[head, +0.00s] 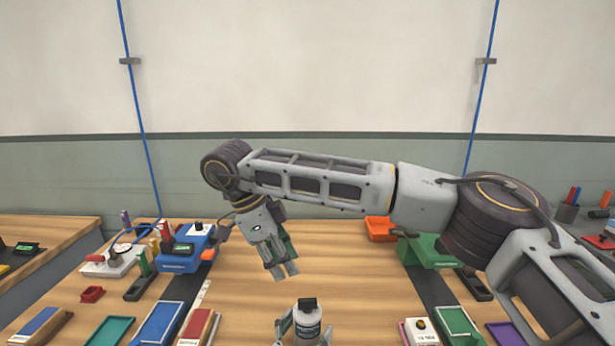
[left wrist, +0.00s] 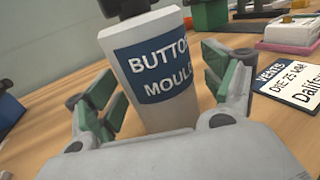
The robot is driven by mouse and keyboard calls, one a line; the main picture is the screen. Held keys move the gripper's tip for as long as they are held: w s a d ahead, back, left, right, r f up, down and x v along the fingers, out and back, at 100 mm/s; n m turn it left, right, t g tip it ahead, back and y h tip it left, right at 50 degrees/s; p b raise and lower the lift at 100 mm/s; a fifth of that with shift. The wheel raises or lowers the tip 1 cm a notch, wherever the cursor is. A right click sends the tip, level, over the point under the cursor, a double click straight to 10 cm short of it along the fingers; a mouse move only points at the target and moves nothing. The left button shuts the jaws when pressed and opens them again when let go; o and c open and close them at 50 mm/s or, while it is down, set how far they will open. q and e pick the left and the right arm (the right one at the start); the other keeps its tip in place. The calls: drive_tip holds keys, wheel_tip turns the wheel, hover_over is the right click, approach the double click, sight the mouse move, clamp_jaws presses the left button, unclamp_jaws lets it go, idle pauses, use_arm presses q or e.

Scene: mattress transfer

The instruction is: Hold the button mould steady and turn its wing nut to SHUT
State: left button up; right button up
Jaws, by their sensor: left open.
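The button mould (head: 308,323) is a pale grey, upright body with a dark label and a black part on top (head: 307,303), near the bottom centre of the head view. In the left wrist view the mould (left wrist: 160,70) shows a blue label reading BUTTON MOULD; its dark top is cut off by the frame's edge. My left gripper (head: 304,331) is open, with one green-padded finger on each side of the mould; contact is not clear. My right gripper (head: 283,273) hangs above the table behind the mould, apart from it, fingers pointing down. Any SHUT marking is too small to read.
A blue box (head: 188,250) and coloured pens stand at the left; an orange tray (head: 380,229) and a green box (head: 434,252) stand at the right. Trays line the front on both sides. The wooden table (head: 345,265) is clear around the mould. A lettered card (left wrist: 288,84) lies right in the wrist view.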

use_arm(q)
drive_tip(key=shift+v, duration=5.65)
